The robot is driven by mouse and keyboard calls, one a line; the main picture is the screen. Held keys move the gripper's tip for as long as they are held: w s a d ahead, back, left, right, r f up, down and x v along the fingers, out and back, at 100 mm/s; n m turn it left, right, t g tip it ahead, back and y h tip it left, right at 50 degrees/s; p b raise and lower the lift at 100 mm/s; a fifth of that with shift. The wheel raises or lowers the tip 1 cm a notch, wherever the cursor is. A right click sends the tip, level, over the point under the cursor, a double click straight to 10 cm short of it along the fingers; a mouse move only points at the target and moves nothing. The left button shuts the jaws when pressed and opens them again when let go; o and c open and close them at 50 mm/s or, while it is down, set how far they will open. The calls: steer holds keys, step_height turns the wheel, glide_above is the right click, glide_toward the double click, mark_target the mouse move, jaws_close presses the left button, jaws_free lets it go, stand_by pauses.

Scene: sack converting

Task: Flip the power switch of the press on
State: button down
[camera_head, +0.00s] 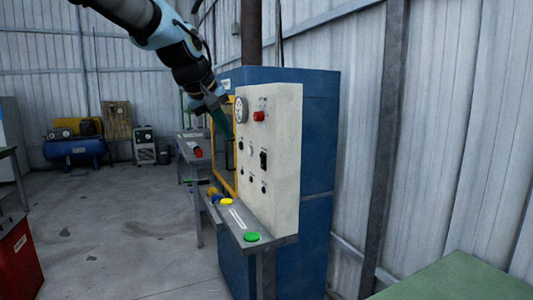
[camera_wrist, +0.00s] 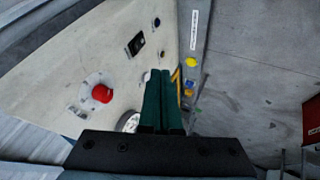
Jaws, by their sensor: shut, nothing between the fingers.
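The press (camera_head: 318,150) is a blue cabinet with a pale control panel (camera_head: 283,195) on its front. The power switch appears to be the black rocker (camera_head: 263,160) on the panel, below the red button (camera_head: 259,116); its on or off position is too small to tell. In the wrist view, the rocker (camera_wrist: 136,44) lies up and left of my fingers, and the red button (camera_wrist: 102,93) lies left. My gripper (camera_head: 230,135) is shut and empty, its dark green fingers pointing down at the panel's left edge, above and left of the rocker. The fingers (camera_wrist: 165,72) also show in the wrist view.
A round gauge (camera_head: 241,110) and small knobs share the panel. A grey ledge (camera_head: 272,243) below carries a green button (camera_head: 251,236) and a yellow button (camera_head: 226,201). A yellow frame (camera_head: 224,180) borders the press opening.

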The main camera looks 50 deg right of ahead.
steer(key=shift+d, duration=0.1)
steer(key=p, duration=0.4)
glide_toward(262, 161)
step_height(262, 161, down, 4)
steer(key=w+d, duration=0.2)
steer(key=w, duration=0.1)
steer(key=shift+s+d+f+p, duration=0.3)
steer(key=shift+s+d+p, duration=0.1)
steer(key=shift+d, duration=0.15)
steer(key=shift+w, duration=0.1)
